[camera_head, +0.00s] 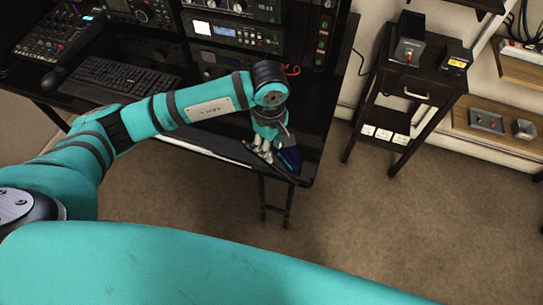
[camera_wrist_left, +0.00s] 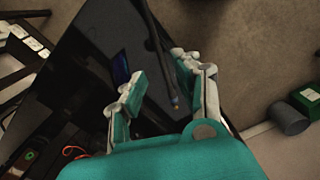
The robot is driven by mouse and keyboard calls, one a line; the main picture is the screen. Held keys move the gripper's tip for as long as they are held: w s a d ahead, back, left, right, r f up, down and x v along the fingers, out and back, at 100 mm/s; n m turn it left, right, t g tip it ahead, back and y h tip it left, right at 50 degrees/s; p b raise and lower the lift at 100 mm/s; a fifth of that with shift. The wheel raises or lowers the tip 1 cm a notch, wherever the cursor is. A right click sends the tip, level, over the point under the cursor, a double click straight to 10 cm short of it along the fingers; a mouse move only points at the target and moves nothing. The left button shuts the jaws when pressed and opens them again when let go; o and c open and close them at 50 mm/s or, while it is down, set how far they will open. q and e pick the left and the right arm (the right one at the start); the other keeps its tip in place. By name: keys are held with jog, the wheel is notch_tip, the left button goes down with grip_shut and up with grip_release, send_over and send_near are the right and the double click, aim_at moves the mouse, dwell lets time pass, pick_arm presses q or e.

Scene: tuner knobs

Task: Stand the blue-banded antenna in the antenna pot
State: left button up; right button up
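My left gripper (camera_head: 264,151) points down over the near right corner of the black desk (camera_head: 232,140). In the left wrist view the gripper (camera_wrist_left: 157,82) is open, its two grey-and-teal fingers apart. A thin dark rod (camera_wrist_left: 160,50), seemingly the antenna, runs between the fingers, closer to the right one. Its near end looks bluish; I cannot tell whether a finger touches it. A dark blue thing (camera_head: 290,157) shows beside the gripper at the desk corner, and blue also shows in the wrist view (camera_wrist_left: 120,68). I cannot identify the antenna pot. My right gripper is out of view.
A keyboard (camera_head: 125,76) and rack gear (camera_head: 232,35) stand on the desk, left of and behind the gripper. A small dark side table (camera_head: 425,85) with boxes stands to the right. A low wooden shelf (camera_head: 470,132) is farther right. Carpet lies open between.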

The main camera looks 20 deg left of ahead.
pick_arm(q)
notch_tip(320, 180, up, 6)
jog(key=shift+f+b, duration=0.15)
jog(key=shift+b, duration=0.2)
